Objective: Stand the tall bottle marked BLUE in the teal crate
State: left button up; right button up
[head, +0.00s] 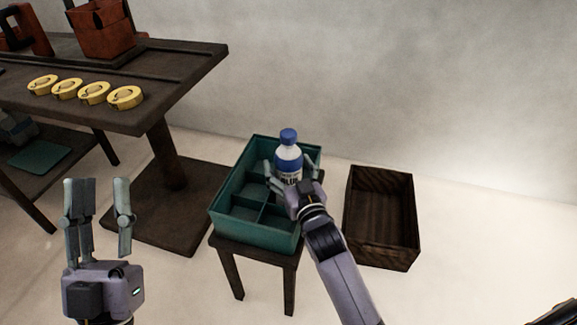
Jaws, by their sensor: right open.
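The teal crate (223,206), divided into compartments, sits on a small dark stool. A bottle (288,157) with a blue cap and a blue-and-white body stands upright in the crate's far right part; the lettering on its label is too small to read. My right gripper (290,172) is at the bottle with its fingers spread on either side of it, open. The bottle's lower part is hidden by my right gripper, so I cannot tell if it rests on the crate floor. My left gripper (97,190) is open and empty, fingers up, left of the crate.
A dark wooden box (381,215), empty, stands on the floor right of the stool (262,255).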

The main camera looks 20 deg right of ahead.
aim_at(293, 175)
jog(key=shift+r, duration=0.15)
jog(key=shift+s, duration=0.25)
jog(key=s+p, duration=0.2)
jog(key=s, duration=0.3)
jog(key=shift+s, duration=0.3)
jog(key=s, duration=0.6)
pick_arm(q)
jog(key=w+f+g+y, duration=0.1)
jog(key=w+f+g, duration=0.1)
jog(key=f, duration=0.3)
jog(key=w+f+g+y, duration=0.1)
jog(key=w+f+g, duration=0.1)
jog(key=f+g, duration=0.3)
jog(key=shift+w+f+p, duration=0.4)
pick_arm(e)
jog(key=s+a+r+n+y, duration=0.1)
jog(key=a+r+y, duration=0.1)
jog(key=r, duration=0.4)
jog(key=s+a+r+n+y, duration=0.1)
jog(key=s+r+y, duration=0.1)
jog(key=r, duration=0.3)
jog(key=shift+s+a+r+n, duration=0.25)
jog(key=shift+a+r+n, duration=0.05)
jog(key=shift+a+r, duration=0.05)
pick_arm(q)
jog(key=shift+a, duration=0.1)
pick_arm(e)
jog(key=shift+f, duration=0.1)
